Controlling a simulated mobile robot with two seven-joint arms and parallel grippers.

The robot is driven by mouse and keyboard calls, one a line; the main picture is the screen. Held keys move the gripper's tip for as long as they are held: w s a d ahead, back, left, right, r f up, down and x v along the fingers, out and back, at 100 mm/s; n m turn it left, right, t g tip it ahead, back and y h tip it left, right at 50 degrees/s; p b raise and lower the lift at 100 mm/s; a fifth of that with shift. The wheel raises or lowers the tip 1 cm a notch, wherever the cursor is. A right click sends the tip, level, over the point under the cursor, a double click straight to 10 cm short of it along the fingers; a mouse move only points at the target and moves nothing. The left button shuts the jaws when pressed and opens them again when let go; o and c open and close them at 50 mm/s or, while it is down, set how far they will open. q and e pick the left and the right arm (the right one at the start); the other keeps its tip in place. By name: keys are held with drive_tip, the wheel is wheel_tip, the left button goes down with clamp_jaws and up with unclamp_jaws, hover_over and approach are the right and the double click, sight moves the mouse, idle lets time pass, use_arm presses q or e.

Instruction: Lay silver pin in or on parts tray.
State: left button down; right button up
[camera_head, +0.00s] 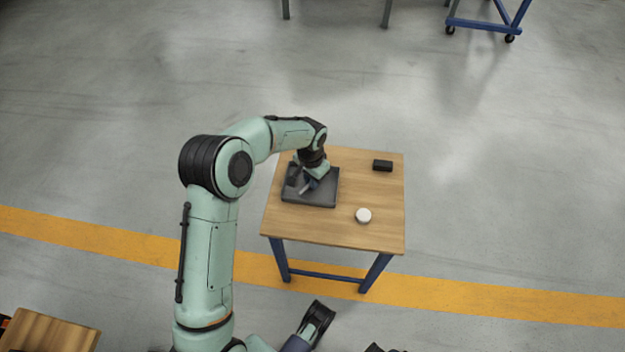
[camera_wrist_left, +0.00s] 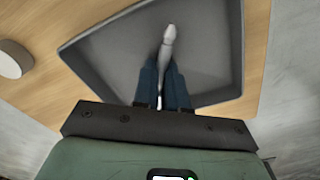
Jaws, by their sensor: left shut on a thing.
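The silver pin (camera_wrist_left: 168,36) is a slim, pale rod between the blue fingers of my left gripper (camera_wrist_left: 162,78) in the left wrist view. The gripper is shut on it, and its far end sticks out past the fingertips. The dark grey parts tray (camera_wrist_left: 110,52) lies beyond and below the pin, with a low raised rim. In the head view, the parts tray (camera_head: 310,202) is on the left part of the wooden table, and my left gripper (camera_head: 309,184) is over it, pointing down. I cannot tell whether the pin touches the tray floor. My right gripper is not seen clearly.
The wooden table (camera_head: 385,225) has blue legs. A small black block (camera_head: 382,166) lies at its back right, and a round white object (camera_head: 363,215) stands right of the tray. The table top between them is clear. A blue wheeled frame (camera_head: 485,24) stands far back.

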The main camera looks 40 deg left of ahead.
use_arm(q)
drive_tip(key=shift+f, duration=0.15)
drive_tip(key=shift+s+d+f, duration=0.1)
drive_tip(key=shift+s+f, duration=0.2)
drive_tip(key=shift+f, duration=0.25)
drive_tip(key=c, duration=1.2)
unclamp_jaws()
drive_tip(key=shift+b, duration=0.3)
drive_tip(key=shift+r, duration=0.3)
wheel_tip(320, 180, up, 13)
drive_tip(key=p, duration=0.3)
drive_tip(key=shift+w+f, duration=0.1)
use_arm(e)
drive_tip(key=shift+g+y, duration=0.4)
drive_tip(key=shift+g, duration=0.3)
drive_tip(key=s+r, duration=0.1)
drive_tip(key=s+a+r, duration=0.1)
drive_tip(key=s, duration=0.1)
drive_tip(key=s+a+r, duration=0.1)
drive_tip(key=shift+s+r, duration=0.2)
